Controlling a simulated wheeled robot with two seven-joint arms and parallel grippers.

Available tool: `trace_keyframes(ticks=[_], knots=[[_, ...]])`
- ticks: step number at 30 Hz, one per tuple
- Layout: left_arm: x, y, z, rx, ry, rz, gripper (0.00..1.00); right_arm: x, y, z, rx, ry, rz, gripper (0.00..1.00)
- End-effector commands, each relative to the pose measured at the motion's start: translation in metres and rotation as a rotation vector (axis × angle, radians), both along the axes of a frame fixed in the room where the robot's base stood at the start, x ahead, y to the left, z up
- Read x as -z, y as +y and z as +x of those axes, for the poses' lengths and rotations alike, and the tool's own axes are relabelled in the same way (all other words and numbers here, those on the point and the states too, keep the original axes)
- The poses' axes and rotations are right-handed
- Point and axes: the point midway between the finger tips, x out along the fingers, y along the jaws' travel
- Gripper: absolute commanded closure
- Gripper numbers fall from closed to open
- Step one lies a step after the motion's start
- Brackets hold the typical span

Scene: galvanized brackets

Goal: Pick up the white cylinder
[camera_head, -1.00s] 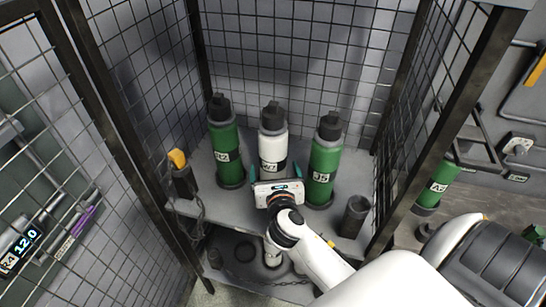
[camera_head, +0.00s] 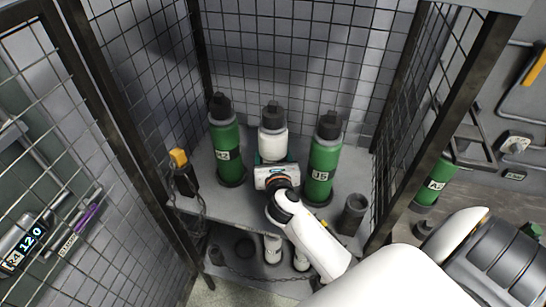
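The white cylinder (camera_head: 272,142) with a black cap stands upright on the cage shelf, between two green cylinders. My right gripper (camera_head: 272,160) is in front of it at its lower half and hides its label and base. The fingers are mostly hidden behind the gripper body, so I cannot tell whether they touch or hold the cylinder. My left gripper is not in view.
A green cylinder R2 (camera_head: 227,150) stands close on the left and a green cylinder J5 (camera_head: 322,165) close on the right. An empty dark holder (camera_head: 352,214) is at the shelf's right front. Mesh walls (camera_head: 290,60) enclose the shelf. More cylinders (camera_head: 272,249) stand below.

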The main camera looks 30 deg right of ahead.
Motion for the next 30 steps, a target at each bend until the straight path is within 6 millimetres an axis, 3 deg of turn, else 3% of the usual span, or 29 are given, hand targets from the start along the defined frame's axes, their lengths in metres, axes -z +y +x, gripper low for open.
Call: trace_keyframes(ticks=[1,9,20,30], knots=[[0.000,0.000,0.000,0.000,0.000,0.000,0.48,0.000,0.000,0.000,0.001,0.001,0.000,0.59],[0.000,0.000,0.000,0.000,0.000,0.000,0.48,0.000,0.000,0.000,0.001,0.001,0.000,1.00],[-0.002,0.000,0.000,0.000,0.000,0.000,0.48,-0.015,-0.001,0.001,-0.001,-0.011,-0.004,1.00],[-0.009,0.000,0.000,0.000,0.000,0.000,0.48,-0.072,-0.001,0.001,-0.001,-0.015,-0.006,1.00]])
